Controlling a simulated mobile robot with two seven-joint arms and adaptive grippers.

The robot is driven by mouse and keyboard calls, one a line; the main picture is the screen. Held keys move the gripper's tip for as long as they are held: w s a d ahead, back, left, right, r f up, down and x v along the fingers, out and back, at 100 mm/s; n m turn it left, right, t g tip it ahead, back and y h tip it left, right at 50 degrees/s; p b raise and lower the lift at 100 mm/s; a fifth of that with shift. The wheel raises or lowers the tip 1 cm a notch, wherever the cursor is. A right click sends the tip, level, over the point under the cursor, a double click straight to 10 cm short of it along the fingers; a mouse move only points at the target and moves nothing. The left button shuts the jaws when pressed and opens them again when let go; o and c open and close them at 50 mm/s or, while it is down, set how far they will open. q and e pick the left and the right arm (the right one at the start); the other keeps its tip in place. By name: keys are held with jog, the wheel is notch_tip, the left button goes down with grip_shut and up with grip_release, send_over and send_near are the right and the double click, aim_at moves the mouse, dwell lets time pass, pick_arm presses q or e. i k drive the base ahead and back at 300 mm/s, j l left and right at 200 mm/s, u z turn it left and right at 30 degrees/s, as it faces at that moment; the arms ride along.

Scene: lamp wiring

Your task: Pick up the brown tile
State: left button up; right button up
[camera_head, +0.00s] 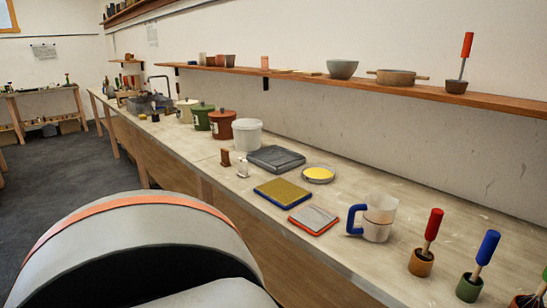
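A small brown upright piece (225,157), which looks like the brown tile, stands on the long workbench (345,191) near its front edge. A similar white piece (243,167) stands just to its right, apart from it. Neither of my grippers shows in the head view. A large rounded grey shape with an orange band, probably part of my own body, fills the lower left.
A grey slab (276,158), a yellow dish (318,173), an ochre-and-blue pad (283,192) and a red-edged grey pad (314,218) lie right of the tile. Lidded pots (221,123) stand behind it. A jug (379,217) is farther right. A wall shelf (400,88) runs above.

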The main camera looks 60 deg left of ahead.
aim_at(224, 156)
jog(key=u, duration=2.4)
